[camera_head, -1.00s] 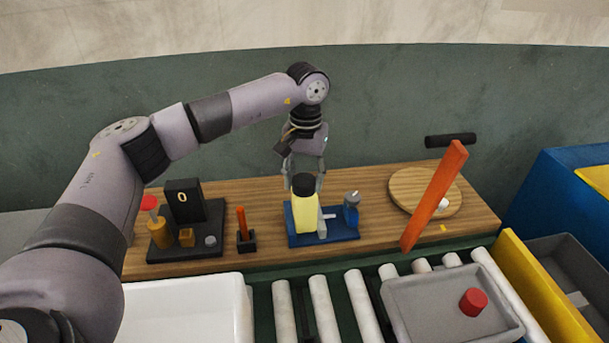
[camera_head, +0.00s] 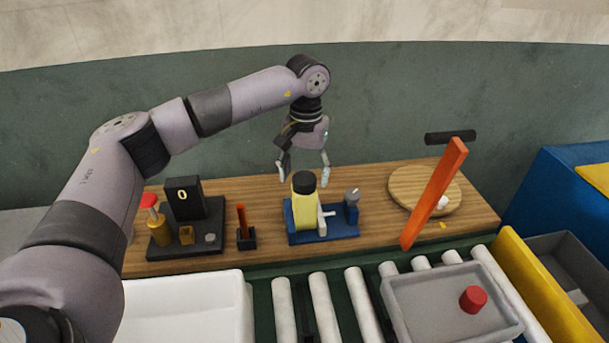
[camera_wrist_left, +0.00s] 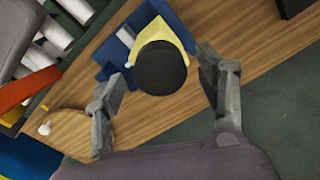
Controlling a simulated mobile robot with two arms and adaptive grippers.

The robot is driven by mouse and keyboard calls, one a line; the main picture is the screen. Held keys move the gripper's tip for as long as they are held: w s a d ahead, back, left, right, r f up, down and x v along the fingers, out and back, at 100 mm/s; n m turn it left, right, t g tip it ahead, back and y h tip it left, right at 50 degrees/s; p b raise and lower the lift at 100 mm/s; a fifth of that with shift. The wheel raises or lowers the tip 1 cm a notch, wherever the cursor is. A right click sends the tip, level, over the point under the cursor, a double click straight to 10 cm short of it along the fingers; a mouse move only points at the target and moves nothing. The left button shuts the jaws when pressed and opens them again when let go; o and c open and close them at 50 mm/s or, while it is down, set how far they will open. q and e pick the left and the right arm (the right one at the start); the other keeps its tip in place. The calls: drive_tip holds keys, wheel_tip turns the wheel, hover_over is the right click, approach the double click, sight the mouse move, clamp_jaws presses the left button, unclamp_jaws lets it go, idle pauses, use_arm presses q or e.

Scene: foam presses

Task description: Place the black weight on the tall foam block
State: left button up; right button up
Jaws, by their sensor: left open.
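The black weight (camera_head: 304,182) sits on top of the tall yellow foam block (camera_head: 304,212), which stands upright on a blue press base (camera_head: 333,228). In the left wrist view the round black weight (camera_wrist_left: 161,67) covers much of the yellow block (camera_wrist_left: 166,33). My left gripper (camera_head: 303,178) is open and empty, above and behind the weight. In the left wrist view its fingers (camera_wrist_left: 165,88) are spread on either side of the weight, apart from it. My right gripper is not in view.
A black device with a red knob (camera_head: 185,218) and an orange tool in a holder (camera_head: 244,231) stand to the left. An orange lever (camera_head: 434,198) leans over a round board (camera_head: 408,188) at right. A grey tray (camera_head: 440,300) holds a red cylinder (camera_head: 473,299).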

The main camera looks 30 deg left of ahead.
sight(306, 177)
use_arm(q)
wheel_tip(306, 177, up, 11)
drive_tip(key=b, duration=0.1)
drive_tip(key=shift+d+r+b, duration=0.15)
drive_tip(key=shift+b, duration=0.15)
idle(0.4)
